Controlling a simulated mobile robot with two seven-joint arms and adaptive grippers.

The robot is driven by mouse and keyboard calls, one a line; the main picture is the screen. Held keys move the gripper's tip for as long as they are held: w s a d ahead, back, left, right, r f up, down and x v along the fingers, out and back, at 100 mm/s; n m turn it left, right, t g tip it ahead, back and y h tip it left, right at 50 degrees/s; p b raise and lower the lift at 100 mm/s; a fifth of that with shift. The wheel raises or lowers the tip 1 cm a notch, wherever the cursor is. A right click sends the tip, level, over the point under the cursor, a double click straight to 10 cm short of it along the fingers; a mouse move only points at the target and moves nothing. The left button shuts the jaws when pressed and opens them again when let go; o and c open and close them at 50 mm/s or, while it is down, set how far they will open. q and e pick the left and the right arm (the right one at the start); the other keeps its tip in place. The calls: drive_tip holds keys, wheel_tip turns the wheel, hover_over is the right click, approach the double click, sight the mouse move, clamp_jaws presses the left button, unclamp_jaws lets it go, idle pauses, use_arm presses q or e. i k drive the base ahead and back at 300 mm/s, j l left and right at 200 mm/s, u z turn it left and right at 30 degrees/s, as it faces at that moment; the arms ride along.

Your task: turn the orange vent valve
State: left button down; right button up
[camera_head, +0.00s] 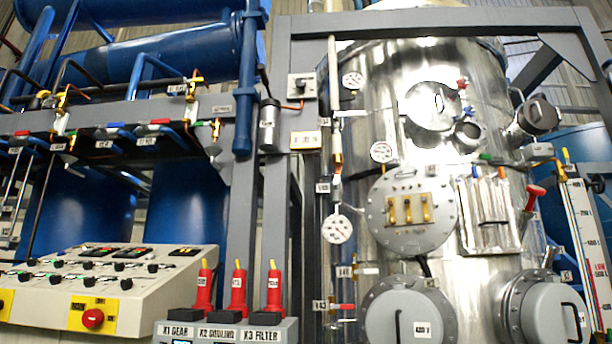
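I cannot tell for certain which part is the orange vent valve. A small orange handle (501,172) sits on top of the square metal box on the front of the steel vessel (360,110), at right of centre. A yellow-orange lever (566,156) stands upright further right, above the white level scale (585,225). Neither of my grippers shows in the head view, so nothing of mine is seen touching either handle.
A control console (130,290) with a red button (93,318) stands at the lower left. A grey box (230,332) with three red plugs is beside it. A grey frame post (272,200), pressure gauges (337,229) and a red knob (535,191) project around the vessel.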

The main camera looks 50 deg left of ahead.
sight(338, 170)
drive_tip(key=u, duration=1.3)
drive_tip(key=i+j+u, duration=0.25)
drive_tip(key=u, duration=0.25)
